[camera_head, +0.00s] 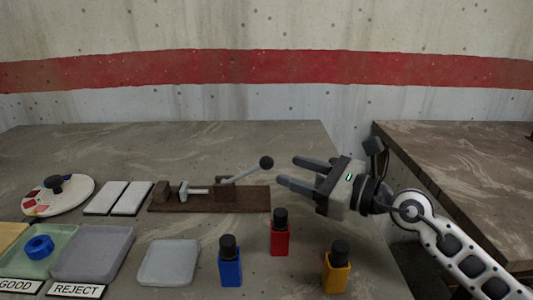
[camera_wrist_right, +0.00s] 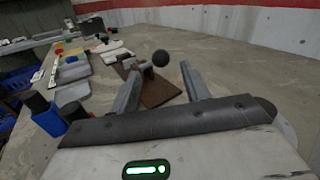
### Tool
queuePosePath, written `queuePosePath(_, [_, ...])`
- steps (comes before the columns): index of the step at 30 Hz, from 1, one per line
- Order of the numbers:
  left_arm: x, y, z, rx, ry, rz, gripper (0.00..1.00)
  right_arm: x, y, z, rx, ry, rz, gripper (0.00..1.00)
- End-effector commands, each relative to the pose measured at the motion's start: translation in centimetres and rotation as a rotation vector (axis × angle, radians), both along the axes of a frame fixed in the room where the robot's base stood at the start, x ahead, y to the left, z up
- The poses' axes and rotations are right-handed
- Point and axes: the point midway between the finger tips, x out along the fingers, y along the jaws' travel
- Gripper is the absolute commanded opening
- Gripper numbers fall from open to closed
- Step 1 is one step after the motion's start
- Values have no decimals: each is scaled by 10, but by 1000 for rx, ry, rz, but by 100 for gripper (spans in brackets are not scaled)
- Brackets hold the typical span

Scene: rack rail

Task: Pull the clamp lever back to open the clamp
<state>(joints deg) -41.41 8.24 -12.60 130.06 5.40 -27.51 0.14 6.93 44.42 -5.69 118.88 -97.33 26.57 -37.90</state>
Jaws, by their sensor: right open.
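The clamp has a brown base (camera_head: 250,199) lying on the grey table. Its grey lever (camera_head: 245,174) leans up to the right and ends in a dark ball knob (camera_head: 266,162). My right gripper (camera_head: 288,171) is open and empty, just right of the knob, apart from it in the head view. In the right wrist view the knob (camera_wrist_right: 161,58) appears ahead, between the lines of the two open fingers (camera_wrist_right: 160,72). The clamp base (camera_wrist_right: 160,92) shows beyond and below the fingers. My left gripper is in neither view.
Blue (camera_head: 230,265), red (camera_head: 280,236) and yellow (camera_head: 337,270) bottles with black caps stand in front of the clamp. Bare table lies behind the clamp; a gap separates the right table (camera_head: 460,170).

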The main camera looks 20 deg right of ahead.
Motion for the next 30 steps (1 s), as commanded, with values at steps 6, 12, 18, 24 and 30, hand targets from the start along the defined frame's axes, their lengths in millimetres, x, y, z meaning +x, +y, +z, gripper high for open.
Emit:
queuePosePath(6, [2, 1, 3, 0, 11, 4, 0, 34, 29, 3, 5, -1, 2, 46])
queuePosePath(12, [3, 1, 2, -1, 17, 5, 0, 52, 43, 0, 4, 0, -1, 46])
queuePosePath(18, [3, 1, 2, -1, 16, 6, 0, 56, 47, -1, 2, 1, 0, 46])
queuePosePath(24, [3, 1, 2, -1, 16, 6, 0, 56, 46, -1, 2, 1, 0, 41])
queuePosePath(30, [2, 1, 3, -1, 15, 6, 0, 56, 46, -1, 0, 1, -1, 0])
